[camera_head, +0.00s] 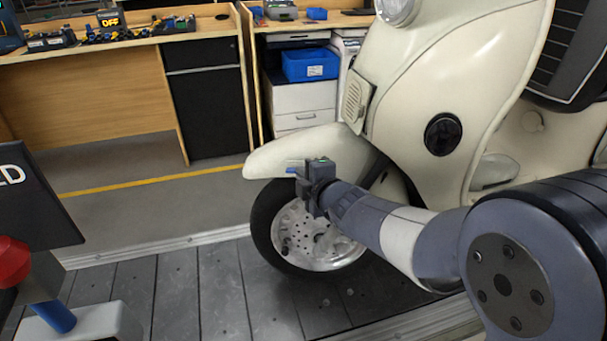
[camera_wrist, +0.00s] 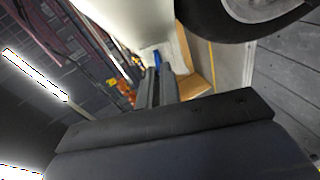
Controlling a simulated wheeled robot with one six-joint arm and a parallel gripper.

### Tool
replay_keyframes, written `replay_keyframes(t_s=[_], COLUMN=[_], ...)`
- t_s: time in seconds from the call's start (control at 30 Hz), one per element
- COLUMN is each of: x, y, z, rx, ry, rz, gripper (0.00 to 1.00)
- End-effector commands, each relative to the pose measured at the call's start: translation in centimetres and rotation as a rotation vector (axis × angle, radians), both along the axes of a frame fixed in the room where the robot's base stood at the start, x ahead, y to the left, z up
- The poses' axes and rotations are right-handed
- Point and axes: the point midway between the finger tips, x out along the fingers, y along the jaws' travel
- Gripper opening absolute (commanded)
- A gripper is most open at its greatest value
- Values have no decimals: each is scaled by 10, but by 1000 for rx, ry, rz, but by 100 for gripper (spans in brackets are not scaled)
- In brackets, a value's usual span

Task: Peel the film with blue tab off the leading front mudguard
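The cream front mudguard (camera_head: 265,158) belongs to the scooter and arches over its front wheel. My gripper (camera_head: 300,172) is at the mudguard's side, above the wheel. The blue tab (camera_head: 291,170) sticks out just left of my fingertips. In the wrist view, the blue tab (camera_wrist: 157,58) shows between the tips of my gripper (camera_wrist: 157,70). The fingers are close together and appear shut on the tab. The mudguard (camera_wrist: 130,18) shows as a pale surface at the top there. The clear film itself is hard to make out against the cream paint.
The front wheel (camera_head: 305,235) stands on the grey slat conveyor (camera_head: 190,295) below my gripper. Wooden workbenches (camera_head: 90,95) and a blue bin (camera_head: 310,65) are at the back. A dark sign (camera_head: 35,200) with a red button stands at the left. The floor between is clear.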

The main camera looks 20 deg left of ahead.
Motion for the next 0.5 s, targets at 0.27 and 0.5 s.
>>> replay_keyframes(t_s=[0.27, 0.5], x=[-26, -46], y=[-8, -15], z=[11, 20], rx=[1, 2], ry=[-2, -3], rz=[2, 2], gripper=[0, 0])
